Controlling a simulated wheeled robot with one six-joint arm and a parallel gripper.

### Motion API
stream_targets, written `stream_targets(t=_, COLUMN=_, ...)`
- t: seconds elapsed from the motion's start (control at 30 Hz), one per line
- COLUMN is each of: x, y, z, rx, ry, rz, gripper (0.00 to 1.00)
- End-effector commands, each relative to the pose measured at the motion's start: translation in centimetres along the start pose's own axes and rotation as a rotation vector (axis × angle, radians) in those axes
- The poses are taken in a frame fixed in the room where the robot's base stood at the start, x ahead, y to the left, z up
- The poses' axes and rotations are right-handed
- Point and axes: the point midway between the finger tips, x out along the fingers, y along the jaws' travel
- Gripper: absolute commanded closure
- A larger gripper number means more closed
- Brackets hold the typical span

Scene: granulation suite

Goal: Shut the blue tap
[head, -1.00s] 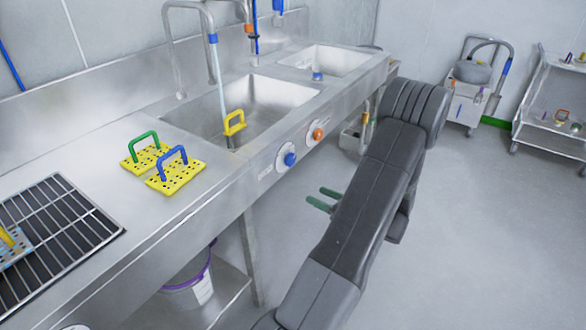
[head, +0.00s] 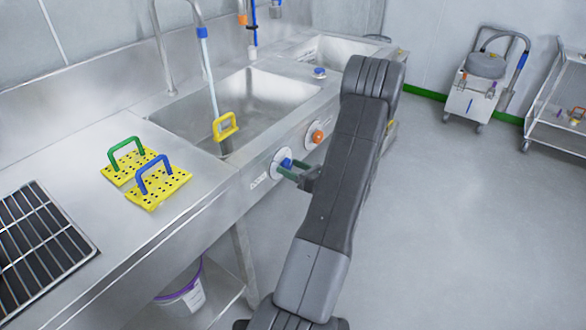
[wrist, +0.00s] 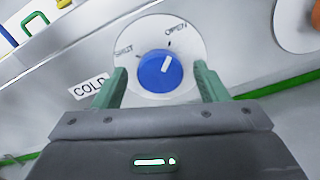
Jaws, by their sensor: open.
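The blue tap (head: 287,163) is a round knob on a white dial on the sink's front panel. In the wrist view the blue knob (wrist: 156,74) has a white pointer mark aimed up and right, towards the side marked OPEN. SHUT is printed on the dial's upper left. A COLD label (wrist: 89,86) is beside the dial. My gripper (wrist: 160,68) is open, with one green finger on each side of the knob. In the head view my gripper (head: 287,172) is at the dial, partly covering the knob.
An orange knob (head: 317,136) is beside the blue one, to its right. A pale stream (head: 212,85) hangs from the spout over the sink basin (head: 255,95). Yellow perforated plates with handles (head: 158,190) lie on the counter.

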Motion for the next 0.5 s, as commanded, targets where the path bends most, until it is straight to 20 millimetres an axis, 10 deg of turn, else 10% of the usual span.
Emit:
stream_targets(t=0.27, x=-0.04, y=0.0, z=0.01, rx=0.0, ry=0.0, rz=0.0, gripper=0.78)
stream_targets(t=0.5, x=-0.05, y=-0.03, z=-0.07, rx=-0.015, ry=0.0, rz=0.0, gripper=0.78)
